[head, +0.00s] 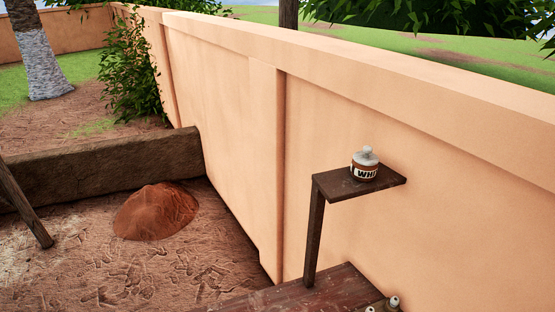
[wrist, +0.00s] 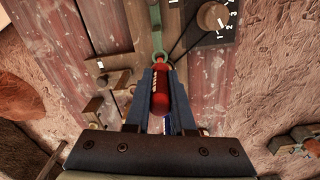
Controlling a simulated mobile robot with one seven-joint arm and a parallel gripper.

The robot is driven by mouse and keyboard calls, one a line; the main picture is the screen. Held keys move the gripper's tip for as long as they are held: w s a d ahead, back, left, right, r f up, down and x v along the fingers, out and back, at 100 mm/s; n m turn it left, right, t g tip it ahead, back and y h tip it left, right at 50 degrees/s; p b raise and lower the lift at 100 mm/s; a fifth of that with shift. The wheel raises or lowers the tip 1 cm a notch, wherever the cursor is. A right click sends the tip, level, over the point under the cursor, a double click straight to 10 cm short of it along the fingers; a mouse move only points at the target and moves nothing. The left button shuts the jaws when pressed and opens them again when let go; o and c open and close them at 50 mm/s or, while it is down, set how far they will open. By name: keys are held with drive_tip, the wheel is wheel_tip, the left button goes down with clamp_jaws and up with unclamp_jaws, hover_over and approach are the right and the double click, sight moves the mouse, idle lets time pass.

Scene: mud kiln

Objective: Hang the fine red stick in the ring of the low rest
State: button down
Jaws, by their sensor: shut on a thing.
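In the wrist view, the red stick (wrist: 160,98) with white lettering is between the fingers of my gripper (wrist: 160,72). The gripper is shut on it, and its rounded red end points toward the camera. A small green ring (wrist: 159,55) shows at the stick's far end, just beyond the fingertips, below a green upright piece (wrist: 156,22). I cannot tell whether the stick is inside the ring or only in line with it. The fingers hide part of the stick. Neither my gripper nor the stick shows in the head view.
Wooden blocks (wrist: 115,80) stand left of the fingers on the worn plank bench (wrist: 60,30). A numbered dial (wrist: 212,16) is at the upper right. In the head view, a jar (head: 365,168) stands on a small shelf (head: 335,188) by the wall.

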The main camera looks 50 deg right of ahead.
drive_tip(key=shift+f, duration=0.15)
idle(0.5)
drive_tip(key=shift+f, duration=0.45)
drive_tip(key=shift+f+b, duration=0.2)
drive_tip(key=shift+b, duration=0.15)
drive_tip(key=shift+f+b, duration=0.4)
drive_tip(key=shift+f, duration=0.15)
drive_tip(key=shift+f, duration=0.15)
drive_tip(key=shift+f+b, duration=0.5)
drive_tip(key=shift+f, duration=0.1)
drive_tip(key=shift+f+b, duration=0.45)
drive_tip(key=shift+f, duration=0.35)
idle(0.7)
